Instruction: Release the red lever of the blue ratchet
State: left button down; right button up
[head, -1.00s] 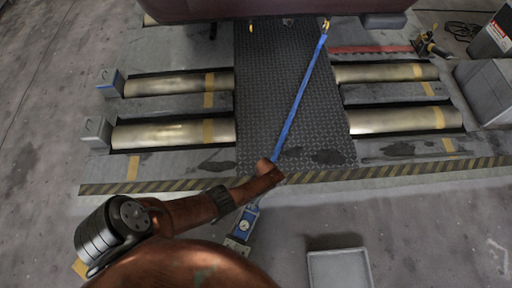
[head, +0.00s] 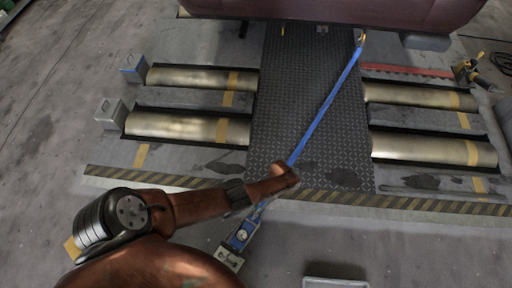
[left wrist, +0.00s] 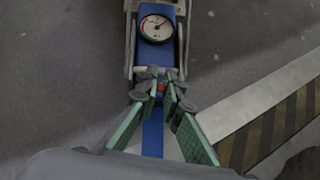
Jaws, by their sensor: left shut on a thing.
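The blue ratchet (head: 241,236) with a round white gauge lies near the floor in front of the striped edge. The left wrist view shows its blue body (left wrist: 157,45) and gauge close up. A small bit of the red lever (left wrist: 160,87) shows between my left fingertips. My left gripper (left wrist: 157,80) is shut on it, with green pads on both sides. Its fingers hide most of the lever. In the head view my left wrist hides the gripper. A blue strap (head: 325,108) runs from the ratchet up to a hook under the dark red car (head: 340,10). My right gripper is not in view.
Metal rollers (head: 190,128) lie in the floor on both sides of a dark tread plate (head: 300,110). A black and yellow striped edge (head: 420,204) crosses in front. A grey tray (head: 335,283) is at the bottom edge. Open floor lies at lower left.

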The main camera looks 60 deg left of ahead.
pick_arm(q)
jog(key=shift+s+f, duration=0.2)
jog(key=shift+s, duration=0.15)
jog(key=c, duration=2.4)
grip_release()
jog(key=o, duration=0.3)
jog(key=shift+w+r, duration=0.1)
jog(key=shift+w, duration=0.1)
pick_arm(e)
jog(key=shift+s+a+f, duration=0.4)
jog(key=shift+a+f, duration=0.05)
